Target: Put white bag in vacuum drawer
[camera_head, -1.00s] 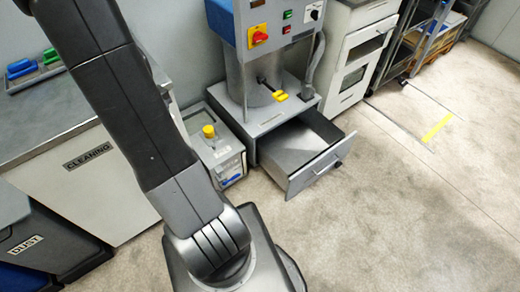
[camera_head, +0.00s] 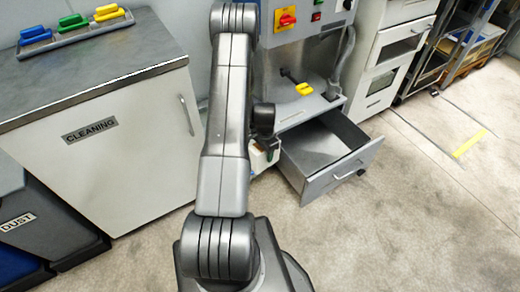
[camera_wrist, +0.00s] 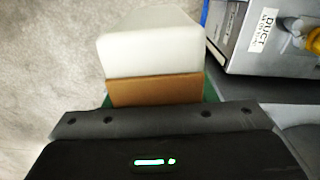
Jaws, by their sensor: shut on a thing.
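The white bag (camera_wrist: 150,45) shows in the wrist view as a pale, rounded block with a brown band below it. My gripper (camera_wrist: 155,92) is shut on it. In the head view my arm and wrist largely hide the gripper, and I cannot clearly make out the bag there. The vacuum drawer (camera_head: 344,176) is pulled open at the base of the vacuum unit, to the right of my wrist. The part of its inside that I see looks empty.
A small box labelled DUCT (camera_wrist: 262,30) is close on the right in the wrist view. The cleaning cabinet (camera_head: 120,150) and dust bin (camera_head: 40,220) stand left. A yellow handle (camera_head: 303,88) is above the drawer. Floor (camera_head: 420,220) in front and right is clear.

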